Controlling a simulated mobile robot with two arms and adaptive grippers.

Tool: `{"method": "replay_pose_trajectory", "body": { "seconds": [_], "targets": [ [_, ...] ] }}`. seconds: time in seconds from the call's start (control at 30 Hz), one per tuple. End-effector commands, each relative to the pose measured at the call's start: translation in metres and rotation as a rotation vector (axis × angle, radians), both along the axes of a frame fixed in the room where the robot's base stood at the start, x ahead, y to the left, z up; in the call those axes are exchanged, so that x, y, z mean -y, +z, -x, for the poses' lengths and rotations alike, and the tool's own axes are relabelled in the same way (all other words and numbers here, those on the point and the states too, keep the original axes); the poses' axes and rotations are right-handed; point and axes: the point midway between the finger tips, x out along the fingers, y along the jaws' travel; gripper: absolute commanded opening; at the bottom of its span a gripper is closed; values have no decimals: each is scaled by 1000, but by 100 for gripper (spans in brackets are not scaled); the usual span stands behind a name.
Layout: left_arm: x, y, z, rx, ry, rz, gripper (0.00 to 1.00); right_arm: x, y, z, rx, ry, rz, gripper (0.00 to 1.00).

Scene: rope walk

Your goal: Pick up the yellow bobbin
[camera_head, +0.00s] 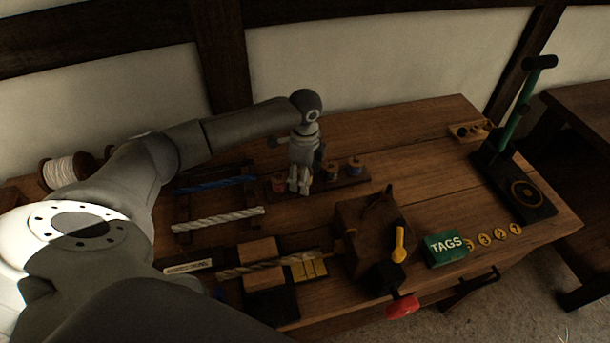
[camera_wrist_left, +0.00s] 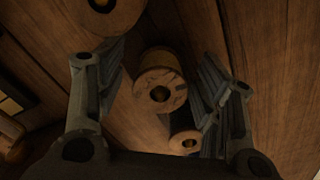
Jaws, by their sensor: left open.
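My left gripper (camera_head: 299,187) is open above the bobbin row on the bench in the head view. In the left wrist view, its two fingers stand on either side of a wooden bobbin (camera_wrist_left: 160,88) with a dull yellow winding, seen nearly end-on; whether they touch it I cannot tell. In the head view my gripper covers that bobbin. A second bobbin (camera_wrist_left: 105,14) is at the top left of the wrist view and a darker one (camera_wrist_left: 184,142) is near the right finger. My right gripper is not in view.
Rope lengths (camera_head: 218,219) lie to the left. A brown block-like box (camera_head: 365,222) with a yellow lever (camera_head: 399,245) and a green TAGS box (camera_head: 445,250) stand nearer the front.

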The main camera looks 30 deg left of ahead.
Motion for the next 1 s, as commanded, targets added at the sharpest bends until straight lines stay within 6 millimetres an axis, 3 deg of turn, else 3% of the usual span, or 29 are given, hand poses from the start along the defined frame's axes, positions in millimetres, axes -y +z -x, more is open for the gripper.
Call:
{"method": "replay_pose_trajectory", "body": {
  "seconds": [0.07, 0.4, 0.73, 1.0],
  "targets": [
    [0, 0, 0, 0, 0, 0, 60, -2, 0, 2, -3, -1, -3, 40],
    [0, 1, 0, 0, 0, 0, 18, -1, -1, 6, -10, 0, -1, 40],
    [0, 7, -1, 3, 0, -1, 18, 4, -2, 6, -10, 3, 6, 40],
    [0, 56, -2, 6, 0, 1, 18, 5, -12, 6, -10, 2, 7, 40]
  ]
}}
